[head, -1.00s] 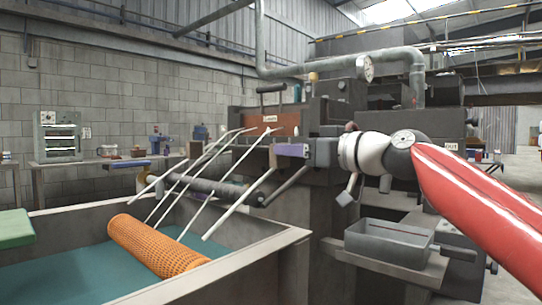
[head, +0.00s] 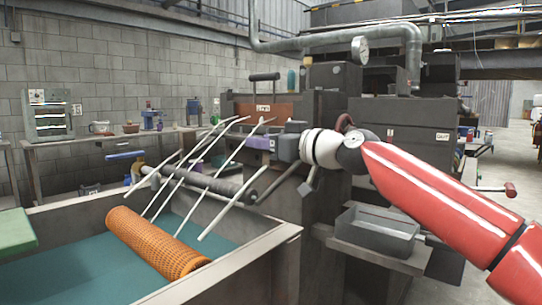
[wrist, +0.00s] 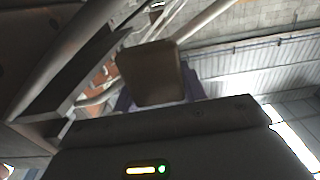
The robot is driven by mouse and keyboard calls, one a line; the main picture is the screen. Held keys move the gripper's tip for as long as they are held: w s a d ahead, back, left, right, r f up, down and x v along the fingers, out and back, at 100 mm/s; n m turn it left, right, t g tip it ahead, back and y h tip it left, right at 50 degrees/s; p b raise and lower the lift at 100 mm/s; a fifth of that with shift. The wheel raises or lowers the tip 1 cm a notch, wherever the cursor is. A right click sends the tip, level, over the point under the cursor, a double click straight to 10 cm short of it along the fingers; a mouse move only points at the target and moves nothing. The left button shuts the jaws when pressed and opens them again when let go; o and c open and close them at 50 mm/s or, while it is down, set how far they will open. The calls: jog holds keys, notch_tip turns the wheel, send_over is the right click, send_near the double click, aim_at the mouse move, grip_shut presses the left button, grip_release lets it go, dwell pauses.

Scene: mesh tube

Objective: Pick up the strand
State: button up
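Several thin pale strands (head: 223,187) slant down from the machine's brown front over a dark roller (head: 208,183) toward the tank, above and beside an orange mesh tube (head: 150,240). The task's strand cannot be singled out. My gripper (head: 256,143), with purple parts, is at the upper end of the rightmost strand; whether it touches is unclear. In the wrist view, a brownish blunt block and purple parts of my gripper (wrist: 150,75) show, with pale strands (wrist: 210,22) passing behind. The finger gap is hidden, so open or shut cannot be told.
The tank's grey rim (head: 240,262) crosses in front. A grey tray (head: 375,232) stands on a ledge to the right. The machine (head: 330,110) rises close behind my gripper. A bench (head: 110,137) stands at the back left.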

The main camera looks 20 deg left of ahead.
jog(key=c, duration=0.3)
jog(key=shift+c, duration=0.2)
jog(key=shift+r, duration=0.1)
jog(key=s+d+r+b, duration=0.2)
jog(key=s+d+r, duration=0.1)
jog(key=d, duration=0.5)
jog(key=s+d+r+b, duration=0.1)
jog(key=s+d+r, duration=0.3)
jog(key=d, duration=0.4)
jog(key=shift+d+r+b, duration=0.3)
jog(key=shift+r+b, duration=0.05)
jog(key=shift+r, duration=0.1)
dwell(0.4)
